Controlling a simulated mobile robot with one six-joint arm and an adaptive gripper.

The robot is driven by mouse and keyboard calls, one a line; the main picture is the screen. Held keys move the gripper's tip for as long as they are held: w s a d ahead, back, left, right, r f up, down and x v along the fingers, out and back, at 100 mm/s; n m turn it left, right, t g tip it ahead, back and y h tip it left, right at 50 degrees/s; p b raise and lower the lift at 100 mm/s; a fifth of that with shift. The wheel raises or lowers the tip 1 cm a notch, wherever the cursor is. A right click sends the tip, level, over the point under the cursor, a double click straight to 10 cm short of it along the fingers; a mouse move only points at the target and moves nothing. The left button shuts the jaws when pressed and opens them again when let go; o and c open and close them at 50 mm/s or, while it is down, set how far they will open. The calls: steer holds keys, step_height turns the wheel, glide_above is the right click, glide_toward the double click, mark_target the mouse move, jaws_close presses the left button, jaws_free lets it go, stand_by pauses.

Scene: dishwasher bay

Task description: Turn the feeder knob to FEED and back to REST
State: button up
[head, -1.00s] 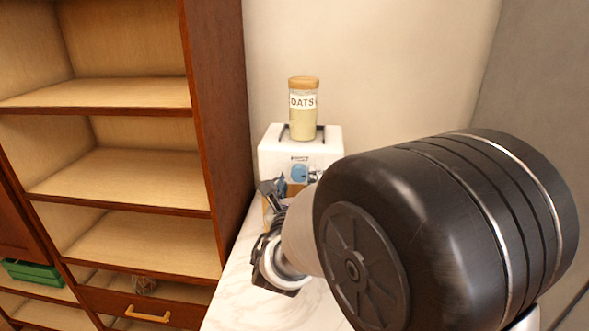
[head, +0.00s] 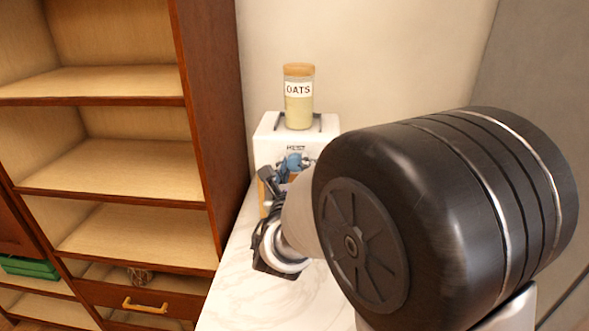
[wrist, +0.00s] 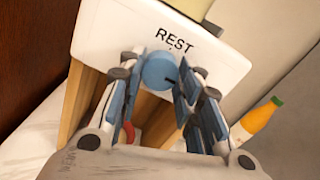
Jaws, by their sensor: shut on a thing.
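The feeder is a white box (head: 268,142) on the marble counter, with an oats jar (head: 298,97) on its top. Its round blue knob (wrist: 158,70) sits on the front face under the printed word REST (wrist: 174,39). A small dark mark shows at the knob's lower right in the wrist view. My gripper (wrist: 161,76) is shut on the knob, a finger on each side. In the head view my gripper (head: 285,170) is at the feeder's front, and my arm hides the feeder's lower right. No FEED label is visible.
A wooden piece (wrist: 85,100) stands below the feeder front. An orange bottle (wrist: 258,118) is at the right in the wrist view. A tall open shelf (head: 120,150) stands left of the counter (head: 238,290). A small red item (wrist: 128,132) shows between my fingers.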

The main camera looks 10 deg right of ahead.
steer(key=shift+c, duration=1.3)
steer(key=shift+n, duration=0.3)
steer(key=n+p, duration=0.3)
steer(key=n, duration=0.1)
steer(key=shift+r, duration=0.15)
steer(key=n+p, duration=0.2)
steer(key=n, duration=0.2)
steer(key=n+p, duration=0.3)
steer(key=n, duration=0.1)
steer(key=shift+n+p, duration=0.3)
steer(key=shift+p, duration=0.1)
steer(key=shift+n+p, duration=1.65)
steer(key=shift+n, duration=0.65)
